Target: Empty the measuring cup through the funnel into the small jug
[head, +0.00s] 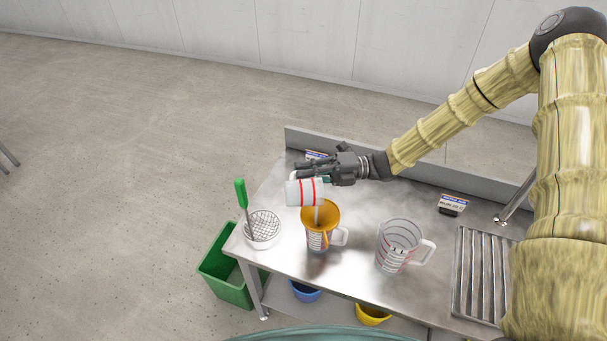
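The measuring cup (303,193), whitish with red bands, lies tipped on its side in the air. My gripper (318,172) is shut on it, apparently at its handle; the exact contact is too small to see. The cup is above the orange funnel (333,213). A thin pale streak (317,213) runs from the cup down into the funnel and looks like falling liquid. The funnel sits in the mouth of the small jug (316,239), a clear jug with markings and a handle on its right. The jug stands upright on the metal bench. The liquid level inside is hidden.
A larger clear jug (396,244) stands right of the small jug. A slotted drain (472,274) is further right. A green bin (226,272) stands on the floor.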

